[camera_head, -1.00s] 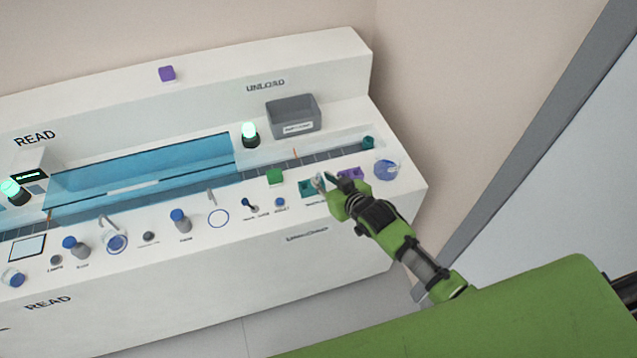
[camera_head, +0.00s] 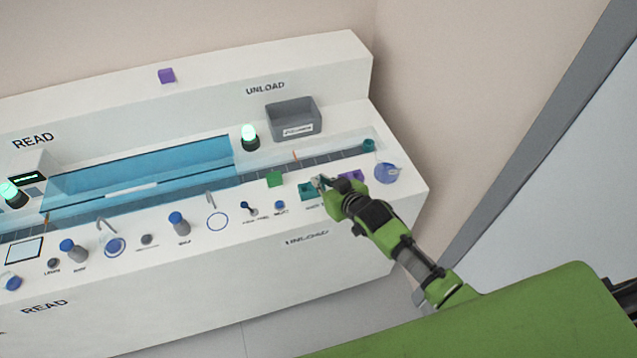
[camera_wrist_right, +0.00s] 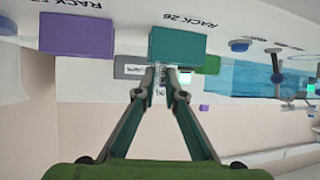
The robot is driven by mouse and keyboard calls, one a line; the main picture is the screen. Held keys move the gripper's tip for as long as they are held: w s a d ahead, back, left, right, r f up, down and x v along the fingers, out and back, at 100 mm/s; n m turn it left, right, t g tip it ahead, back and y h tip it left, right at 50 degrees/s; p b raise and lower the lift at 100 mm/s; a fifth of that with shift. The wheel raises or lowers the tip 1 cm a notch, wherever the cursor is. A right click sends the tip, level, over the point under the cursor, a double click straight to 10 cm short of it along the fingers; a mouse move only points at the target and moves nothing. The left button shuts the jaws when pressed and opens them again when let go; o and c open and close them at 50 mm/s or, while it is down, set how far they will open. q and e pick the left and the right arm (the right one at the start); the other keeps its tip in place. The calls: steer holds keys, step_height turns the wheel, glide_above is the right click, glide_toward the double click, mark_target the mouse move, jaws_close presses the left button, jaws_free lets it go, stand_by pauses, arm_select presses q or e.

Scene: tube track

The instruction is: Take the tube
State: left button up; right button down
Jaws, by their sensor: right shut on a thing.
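The teal rack (camera_head: 306,192) sits on the white bench's front ledge, and in the right wrist view it is the teal block marked RACK 26 (camera_wrist_right: 177,45). My right gripper (camera_head: 322,183) is at this rack, with its fingers drawn together. In the wrist view the fingertips (camera_wrist_right: 160,84) meet on a small pale tube (camera_wrist_right: 160,72) beside the teal block. Most of the tube is hidden by the fingers, and I cannot tell whether it is still seated in the rack. My left gripper is not in view.
A purple rack (camera_head: 352,175) stands right beside my gripper, a green block (camera_head: 274,179) to the left. A round blue-topped container (camera_head: 386,172) is at the right end. Behind run a clear-covered track (camera_head: 325,156) and a grey bin (camera_head: 294,120). Knobs line the front ledge.

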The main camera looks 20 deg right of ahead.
step_height(320, 180, up, 6)
steer(key=p, duration=0.5)
steer(key=shift+f, duration=0.25)
